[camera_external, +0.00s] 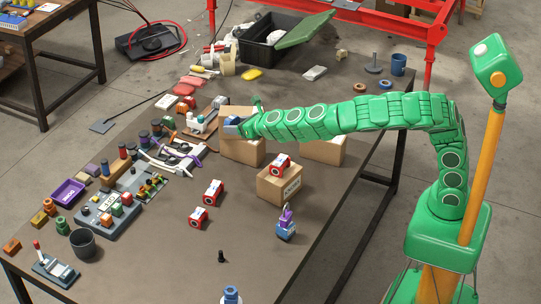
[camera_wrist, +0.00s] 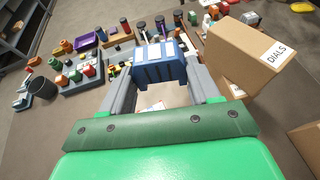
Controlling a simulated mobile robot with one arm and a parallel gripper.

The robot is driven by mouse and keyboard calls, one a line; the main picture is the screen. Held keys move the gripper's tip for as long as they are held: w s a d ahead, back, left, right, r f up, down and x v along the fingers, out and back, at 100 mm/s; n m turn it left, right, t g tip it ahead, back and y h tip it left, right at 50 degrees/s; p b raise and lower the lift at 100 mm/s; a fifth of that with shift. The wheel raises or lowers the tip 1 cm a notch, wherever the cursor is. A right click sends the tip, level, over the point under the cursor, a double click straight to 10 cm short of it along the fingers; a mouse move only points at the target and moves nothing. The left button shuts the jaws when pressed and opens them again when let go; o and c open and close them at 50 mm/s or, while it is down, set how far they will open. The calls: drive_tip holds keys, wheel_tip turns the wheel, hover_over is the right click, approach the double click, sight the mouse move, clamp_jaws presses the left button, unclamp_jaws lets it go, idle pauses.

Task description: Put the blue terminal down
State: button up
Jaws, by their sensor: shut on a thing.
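The blue terminal (camera_wrist: 158,68) is a ribbed blue block between the two grey fingers of my gripper (camera_wrist: 160,78) in the wrist view. The fingers are shut on its two sides. In the camera_external view, my gripper (camera_external: 236,125) is at the left end of the outstretched green arm, in front of a cardboard box, with a small blue-grey part of the terminal (camera_external: 231,121) showing. The terminal appears held above the table (camera_external: 160,235). Its underside is hidden, and its exact height cannot be told.
Cardboard boxes (camera_external: 242,151) stand close to my gripper; one labelled DIALS (camera_wrist: 262,52) is at right in the wrist view. A purple tray (camera_external: 68,193), a dark cup (camera_external: 82,243) and a grey fixture (camera_external: 105,218) with coloured parts are at left. The table's front middle is mostly clear.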

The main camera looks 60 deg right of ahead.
drive_tip(key=s+a+r+m+h, duration=0.1)
drive_tip(key=s+a+r+h, duration=0.15)
drive_tip(key=a, duration=0.75)
drive_tip(key=r+m, duration=0.1)
drive_tip(key=r, duration=0.1)
hover_over(232, 238)
drive_tip(key=shift+g, duration=0.4)
wheel_tip(232, 238, down, 33)
drive_tip(key=shift+f, duration=0.1)
idle(0.4)
drive_tip(key=shift+f, duration=0.1)
drive_tip(key=o, duration=1.1)
drive_tip(key=shift+c, duration=0.2)
drive_tip(key=shift+r, duration=0.25)
drive_tip(key=shift+v, duration=6)
